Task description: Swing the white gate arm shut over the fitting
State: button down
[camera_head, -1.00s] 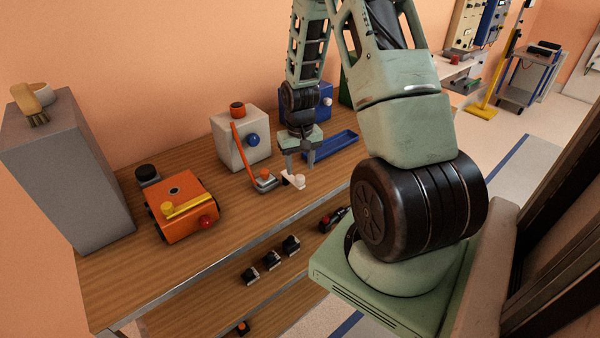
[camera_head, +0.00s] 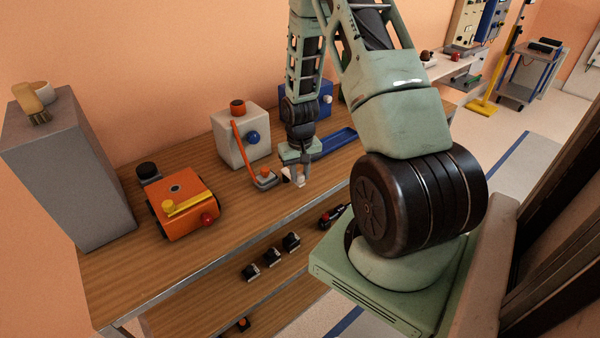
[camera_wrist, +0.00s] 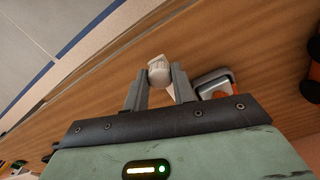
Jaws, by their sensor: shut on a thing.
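The white gate arm (camera_head: 299,183) is on the wooden bench, partly hidden by my gripper. In the wrist view its pale round knob (camera_wrist: 160,74) is between my fingertips, with a piece of the white arm (camera_wrist: 157,61) showing beyond. My gripper (camera_head: 293,174) is low over the bench and shut on the gate arm; it also shows in the wrist view (camera_wrist: 159,77). The grey fitting (camera_head: 265,181) with an orange top sits just left of the gripper, at the foot of an orange-red strip. In the wrist view the fitting (camera_wrist: 213,80) is beside the right finger, apart from it.
A white box (camera_head: 232,148) with a blue knob stands behind the fitting. A blue tray (camera_head: 335,141) lies behind right of the gripper. An orange unit (camera_head: 184,222) and a grey block (camera_head: 75,185) stand left. The bench's front strip is clear.

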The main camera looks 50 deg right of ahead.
jog(key=shift+a, duration=0.1)
jog(key=a+m, duration=0.1)
jog(key=m, duration=0.1)
jog(key=w+a+m+b, duration=0.1)
jog(key=m, duration=0.1)
jog(key=shift+a, duration=0.1)
jog(key=m, duration=0.1)
jog(key=w+a+m, duration=0.1)
jog(key=m, duration=0.1)
jog(key=shift+w+a+m, duration=0.3)
jog(key=w+m, duration=0.1)
jog(key=w+a+m, duration=0.1)
jog(key=m, duration=0.1)
jog(key=shift+r+m, duration=0.1)
jog(key=shift+m, duration=0.2)
jog(key=shift+w+a+m+p, duration=0.1)
jog(key=shift+w+m+p, duration=0.2)
jog(key=shift+w+m, duration=0.45)
jog(key=shift+w+a+m+p, duration=0.1)
jog(key=shift+w+m+p, duration=0.2)
jog(key=shift+m, duration=0.85)
jog(key=c, duration=1.1)
grip_release()
jog(key=shift+c, duration=0.2)
